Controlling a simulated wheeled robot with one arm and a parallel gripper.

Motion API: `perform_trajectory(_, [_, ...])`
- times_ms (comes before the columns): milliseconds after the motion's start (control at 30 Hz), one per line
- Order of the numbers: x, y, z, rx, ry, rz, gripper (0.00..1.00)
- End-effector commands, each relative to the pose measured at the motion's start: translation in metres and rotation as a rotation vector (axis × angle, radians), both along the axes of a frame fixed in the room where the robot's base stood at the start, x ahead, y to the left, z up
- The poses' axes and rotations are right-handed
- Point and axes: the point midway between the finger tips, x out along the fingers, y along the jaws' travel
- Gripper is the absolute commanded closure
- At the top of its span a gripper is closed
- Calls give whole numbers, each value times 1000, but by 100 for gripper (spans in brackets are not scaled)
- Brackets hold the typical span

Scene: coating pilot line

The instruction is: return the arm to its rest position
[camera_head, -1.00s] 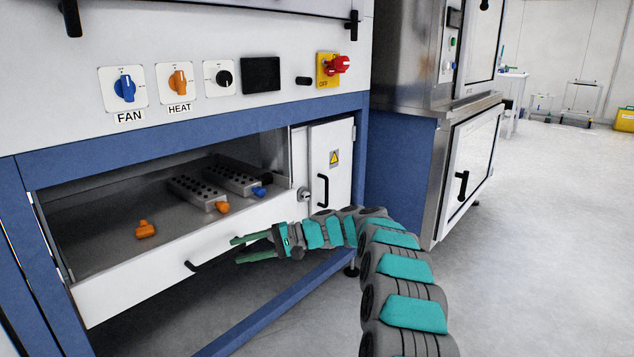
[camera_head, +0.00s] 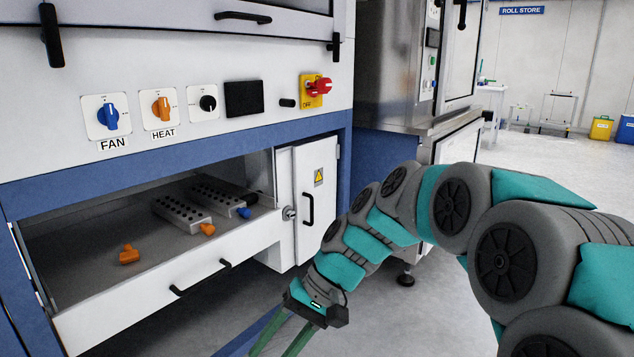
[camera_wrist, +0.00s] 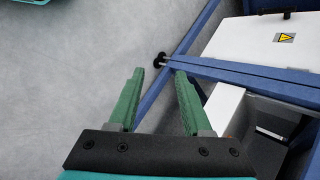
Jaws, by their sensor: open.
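My gripper (camera_head: 278,335) is at the bottom of the head view, with its green fingers pointing down and cut off by the frame's lower edge. The teal and grey arm arches in from the right side. In the wrist view, the gripper's two green fingers (camera_wrist: 160,98) stand apart with nothing between them. They are over grey floor, near the blue frame of the machine. The open drawer (camera_head: 130,312) is to the left of the gripper in the head view, and its black handle (camera_head: 201,279) is clear of the fingers.
In the drawer lie an orange piece (camera_head: 130,254) and two grey perforated blocks, one with an orange knob (camera_head: 207,229), one with a blue knob (camera_head: 244,212). Floor (camera_head: 560,165) is free at the right.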

Motion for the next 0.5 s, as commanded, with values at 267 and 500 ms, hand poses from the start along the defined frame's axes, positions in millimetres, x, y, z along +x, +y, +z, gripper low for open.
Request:
perform_trajectory(267, [-80, -77, -13, -241, -58, 1, 51])
perform_trajectory(500, [-147, -149, -30, -450, -90, -12, 51])
